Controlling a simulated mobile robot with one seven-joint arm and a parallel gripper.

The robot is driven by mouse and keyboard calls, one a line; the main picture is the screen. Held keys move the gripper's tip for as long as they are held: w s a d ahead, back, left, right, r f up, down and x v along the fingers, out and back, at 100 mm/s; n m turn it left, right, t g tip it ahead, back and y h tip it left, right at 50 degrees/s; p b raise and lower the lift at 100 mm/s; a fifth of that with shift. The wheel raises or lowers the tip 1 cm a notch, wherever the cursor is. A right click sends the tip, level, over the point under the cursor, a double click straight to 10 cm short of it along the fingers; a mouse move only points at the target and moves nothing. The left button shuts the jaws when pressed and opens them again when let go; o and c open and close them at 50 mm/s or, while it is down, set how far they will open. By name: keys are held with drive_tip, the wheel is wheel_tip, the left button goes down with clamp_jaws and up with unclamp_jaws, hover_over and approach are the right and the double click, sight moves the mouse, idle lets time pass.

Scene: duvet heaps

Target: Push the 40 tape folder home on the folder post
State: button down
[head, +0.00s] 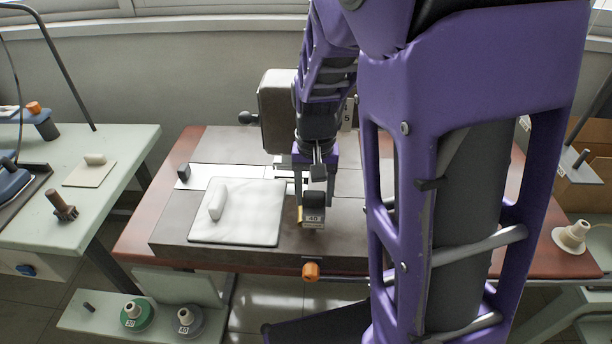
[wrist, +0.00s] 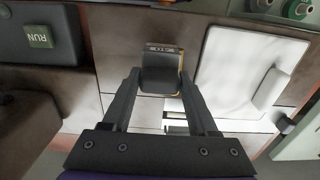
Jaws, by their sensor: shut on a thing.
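The 40 tape folder (head: 313,218) is a small dark block with a brass-coloured edge and a "40" label. It is at the front part of the grey machine bed, right of a white pad. My gripper (head: 314,198) points down over it and is shut on it. In the wrist view the folder (wrist: 160,72) sits between the two dark fingers of my gripper (wrist: 160,80). The folder post cannot be made out; the folder and fingers may hide it. I cannot tell whether the folder touches the bed.
A white quilted pad (head: 245,225) with a roll on it lies left of my gripper. The sewing machine head (head: 277,110) stands behind. An orange knob (head: 310,270) is at the front edge. Reels marked 30 (head: 136,314) and 40 (head: 185,320) sit lower left. A green RUN button (wrist: 38,36) shows.

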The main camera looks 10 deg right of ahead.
drive_tip(key=shift+f+b, duration=0.95)
drive_tip(key=shift+f, duration=0.35)
drive_tip(key=shift+c, duration=0.5)
unclamp_jaws()
wheel_tip(320, 180, up, 18)
drive_tip(key=p, duration=0.3)
drive_tip(key=shift+f+p, duration=0.25)
drive_tip(key=shift+p, duration=0.15)
